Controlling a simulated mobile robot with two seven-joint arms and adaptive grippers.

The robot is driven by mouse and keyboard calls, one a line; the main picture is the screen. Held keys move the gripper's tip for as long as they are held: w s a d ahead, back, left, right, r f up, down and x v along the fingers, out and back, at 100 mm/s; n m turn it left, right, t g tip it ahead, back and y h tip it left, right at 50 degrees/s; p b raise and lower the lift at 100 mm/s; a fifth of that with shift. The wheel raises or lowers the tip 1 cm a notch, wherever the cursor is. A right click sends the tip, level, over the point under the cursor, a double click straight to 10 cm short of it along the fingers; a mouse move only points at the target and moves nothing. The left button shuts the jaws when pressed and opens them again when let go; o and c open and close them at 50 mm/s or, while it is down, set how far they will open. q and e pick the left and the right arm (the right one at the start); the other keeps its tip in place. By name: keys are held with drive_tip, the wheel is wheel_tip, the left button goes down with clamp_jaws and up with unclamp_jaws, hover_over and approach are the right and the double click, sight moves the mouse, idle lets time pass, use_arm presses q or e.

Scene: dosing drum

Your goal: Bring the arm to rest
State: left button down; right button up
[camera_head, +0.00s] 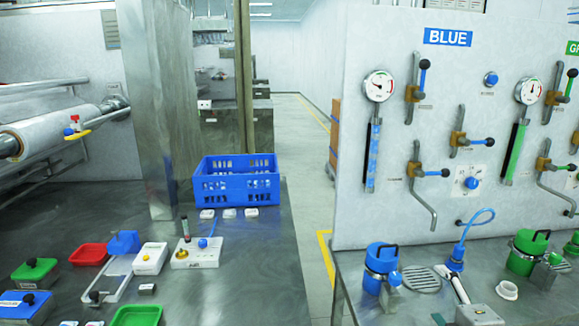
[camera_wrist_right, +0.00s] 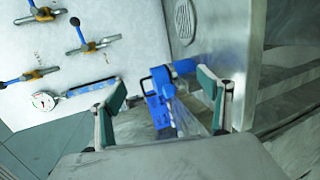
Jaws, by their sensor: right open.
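My right gripper (camera_wrist_right: 162,98) is open in the right wrist view, its two green-padded fingers apart with nothing held between them. A blue lidded drum (camera_wrist_right: 160,97) shows beyond the gap between the fingers; whether they touch it cannot be told for certain, but it looks apart. In the head view the blue drum (camera_head: 380,268) stands upright on the right-hand metal bench. Only small parts at the bottom edge there seem to belong to my right gripper. My left gripper is in neither view.
The wall panel (camera_head: 450,100) with gauges and valve handles rises behind the right bench (camera_head: 420,305). A green drum (camera_head: 526,252) and blue hose fitting (camera_head: 457,258) stand there. The left bench (camera_head: 260,270) holds a blue crate (camera_head: 236,181) and small trays. A floor aisle lies between.

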drive_tip(key=s+d+f+m+g+h, duration=0.15)
drive_tip(key=s+f+m+g, duration=0.45)
drive_tip(key=s, duration=0.6)
drive_tip(key=s+f+m+g+h, duration=0.25)
drive_tip(key=s+f+m, duration=0.25)
drive_tip(key=s+f, duration=0.55)
drive_tip(key=a+f+m+t+y+b, duration=0.1)
drive_tip(key=a+f+t+y+b, duration=0.1)
drive_tip(key=a+f, duration=0.6)
drive_tip(key=s+a+f+m+t+y+b, duration=0.1)
drive_tip(key=a+f+y+b, duration=0.4)
drive_tip(key=f, duration=0.9)
drive_tip(key=a+t+b, duration=0.1)
drive_tip(key=a+b, duration=0.1)
drive_tip(key=a, duration=0.1)
drive_tip(key=shift+f, duration=0.2)
drive_tip(key=shift+a, duration=0.1)
